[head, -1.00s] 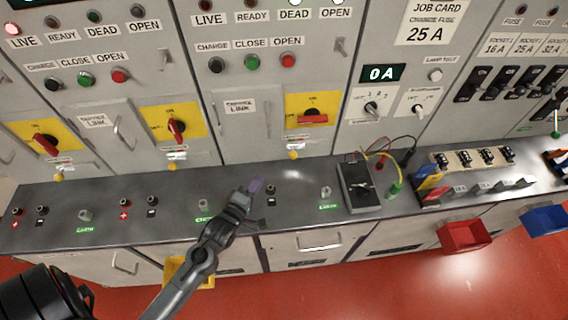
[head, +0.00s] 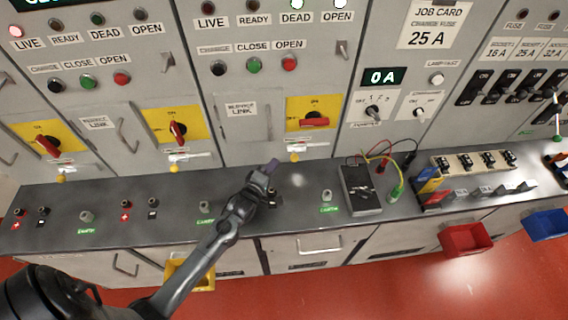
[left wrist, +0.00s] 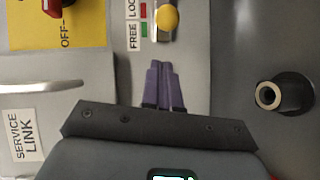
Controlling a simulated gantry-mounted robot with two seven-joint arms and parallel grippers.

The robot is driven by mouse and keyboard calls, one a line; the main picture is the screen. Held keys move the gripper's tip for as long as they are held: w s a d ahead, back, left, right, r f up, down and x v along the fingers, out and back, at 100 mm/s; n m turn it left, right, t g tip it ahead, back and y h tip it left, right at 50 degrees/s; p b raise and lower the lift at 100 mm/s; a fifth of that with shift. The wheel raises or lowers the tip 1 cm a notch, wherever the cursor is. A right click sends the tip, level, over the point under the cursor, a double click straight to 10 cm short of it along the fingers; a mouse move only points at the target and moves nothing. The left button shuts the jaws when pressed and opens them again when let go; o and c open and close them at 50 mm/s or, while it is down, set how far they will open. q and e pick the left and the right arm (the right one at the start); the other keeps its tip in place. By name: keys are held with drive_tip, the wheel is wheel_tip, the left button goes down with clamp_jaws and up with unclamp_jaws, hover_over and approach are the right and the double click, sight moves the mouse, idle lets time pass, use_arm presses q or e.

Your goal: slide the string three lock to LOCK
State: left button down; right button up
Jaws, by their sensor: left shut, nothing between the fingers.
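The string three lock is a yellow knob (head: 293,157) on a pale slide strip below the third yellow switch plate in the head view. The knob sits near the strip's left end. In the left wrist view the yellow knob (left wrist: 167,18) is near the top edge, beside a partly cut-off FREE/LOCK label (left wrist: 133,24) with green and red marks. My left gripper (head: 271,166) is shut and empty, just left of and below the knob. Its purple fingers (left wrist: 165,75) point toward the knob with a gap between. My right gripper is in neither current view.
The string three switch (head: 314,121) has a red handle. Terminal posts stand on the grey ledge, one (left wrist: 268,95) right of my fingers in the wrist view. A meter box (head: 360,190) with leads lies further right. A service link door handle (left wrist: 40,86) projects nearby.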

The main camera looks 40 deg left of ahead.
sight(297, 159)
use_arm(q)
drive_tip(key=shift+w+d+f, duration=0.15)
drive_tip(key=shift+w+d, duration=0.2)
drive_tip(key=shift+w, duration=0.25)
drive_tip(key=shift+w+d+f, duration=0.1)
drive_tip(key=shift+w+d, duration=0.2)
drive_tip(key=shift+w, duration=0.35)
drive_tip(key=shift+w+d+f, duration=0.15)
drive_tip(key=shift+w+d, duration=0.2)
drive_tip(key=shift+w, duration=0.25)
drive_tip(key=w+d, duration=0.2)
drive_tip(key=shift+w+d+f, duration=0.1)
drive_tip(key=shift+w+d, duration=0.1)
drive_tip(key=shift+d, duration=0.15)
